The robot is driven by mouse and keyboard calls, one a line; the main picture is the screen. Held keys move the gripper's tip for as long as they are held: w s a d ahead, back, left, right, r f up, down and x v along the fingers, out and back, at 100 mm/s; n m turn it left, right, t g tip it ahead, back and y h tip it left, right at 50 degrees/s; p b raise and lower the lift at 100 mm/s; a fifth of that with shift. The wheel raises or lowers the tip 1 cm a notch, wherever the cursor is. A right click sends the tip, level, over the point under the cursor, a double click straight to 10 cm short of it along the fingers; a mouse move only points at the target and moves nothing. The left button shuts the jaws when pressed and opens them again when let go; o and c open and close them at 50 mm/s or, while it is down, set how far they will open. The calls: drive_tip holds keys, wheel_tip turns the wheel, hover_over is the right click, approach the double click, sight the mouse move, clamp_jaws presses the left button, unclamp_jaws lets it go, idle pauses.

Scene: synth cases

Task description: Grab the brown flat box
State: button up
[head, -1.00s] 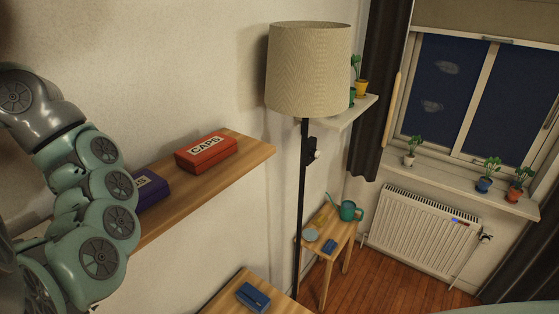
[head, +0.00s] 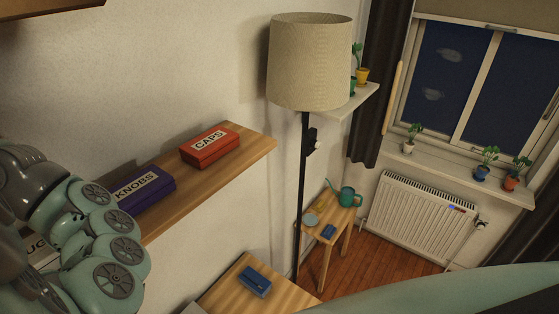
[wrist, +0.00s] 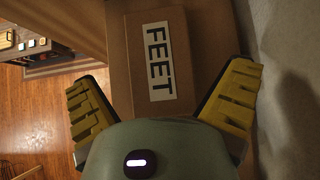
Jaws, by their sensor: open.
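In the wrist view, the brown flat box (wrist: 138,72) lies on a wooden shelf (wrist: 213,30), with a white label reading FEET facing me. My gripper (wrist: 163,80) is open, with one yellow-padded finger to the left of the box and one to the right. The fingers look apart from the box, and nothing is held. My gripper's body covers the near end of the box. Neither the brown box nor my gripper shows in the head view.
In the head view, a red CAPS box (head: 210,147) and a purple KNOBS box (head: 147,190) sit on the wall shelf (head: 240,156). A floor lamp (head: 310,62) stands beyond its end. A wall (wrist: 290,60) runs along the right in the wrist view.

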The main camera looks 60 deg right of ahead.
drive_tip(key=p+x, duration=0.2)
drive_tip(key=shift+s+a+f+p, duration=0.2)
drive_tip(key=shift+s+f+p, duration=0.05)
drive_tip(key=shift+p, duration=0.05)
drive_tip(key=shift+w+a+f+p, duration=0.15)
drive_tip(key=shift+a+f+p, duration=0.3)
drive_tip(key=shift+f, duration=0.35)
drive_tip(key=c, duration=1.1)
drive_tip(key=shift+r+b, duration=0.15)
drive_tip(key=shift+b, duration=0.15)
